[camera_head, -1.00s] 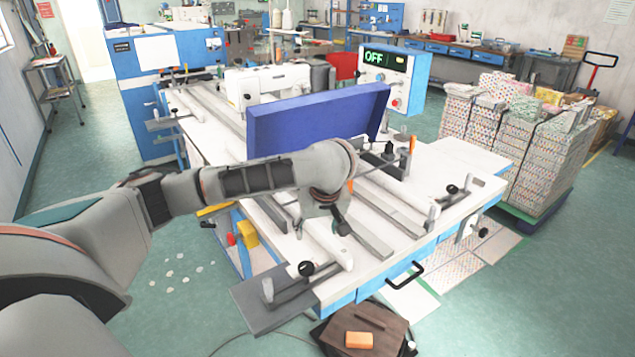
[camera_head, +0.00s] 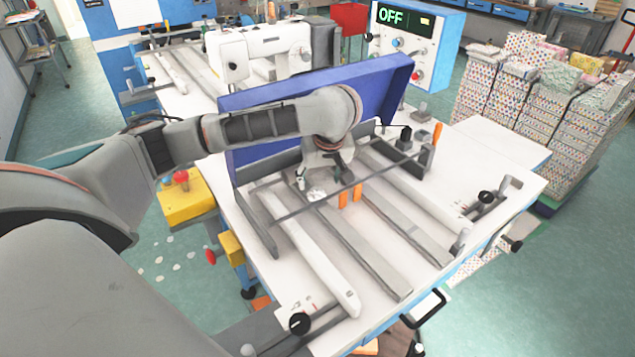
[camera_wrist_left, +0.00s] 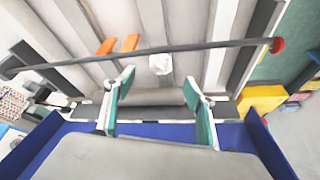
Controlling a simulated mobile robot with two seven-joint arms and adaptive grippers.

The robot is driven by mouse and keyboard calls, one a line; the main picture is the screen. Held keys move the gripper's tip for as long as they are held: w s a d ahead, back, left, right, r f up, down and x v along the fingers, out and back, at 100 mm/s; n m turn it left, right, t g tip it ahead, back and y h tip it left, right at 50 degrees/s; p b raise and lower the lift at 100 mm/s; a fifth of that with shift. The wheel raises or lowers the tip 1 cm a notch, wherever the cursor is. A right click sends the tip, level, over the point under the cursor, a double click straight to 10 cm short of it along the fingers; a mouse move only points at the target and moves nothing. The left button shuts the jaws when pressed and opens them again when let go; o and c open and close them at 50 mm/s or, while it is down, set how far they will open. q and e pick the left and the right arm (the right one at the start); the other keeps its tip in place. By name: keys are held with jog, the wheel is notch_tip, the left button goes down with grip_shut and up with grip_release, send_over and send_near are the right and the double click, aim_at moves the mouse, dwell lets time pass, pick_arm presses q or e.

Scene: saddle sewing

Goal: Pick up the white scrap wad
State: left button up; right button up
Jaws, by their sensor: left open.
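The white scrap wad (camera_head: 316,195) is a small crumpled lump on the work table (camera_head: 480,210), among the long grey rails. In the left wrist view the wad (camera_wrist_left: 160,64) shows just beyond the gap between the fingertips, near a thin dark bar that crosses the view. My left gripper (camera_head: 325,177) is above the table in front of the blue panel, close to the wad. In the left wrist view its two green-padded fingers (camera_wrist_left: 158,82) are apart with nothing between them. My right gripper is not in view.
A thin grey bar (camera_head: 318,202) crosses over the rails near the wad. Two orange pieces (camera_head: 350,195) are right of it. A blue panel (camera_head: 395,85) stands behind the gripper. A white sewing machine (camera_head: 262,50) is farther back.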

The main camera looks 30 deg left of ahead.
aim_at(317, 191)
pick_arm(q)
jog(key=x, duration=0.3)
jog(key=shift+a+f, duration=0.1)
jog(key=shift+f, duration=0.05)
jog(key=shift+x, duration=2.2)
jog(key=shift+a, duration=0.1)
jog(key=c, duration=0.8)
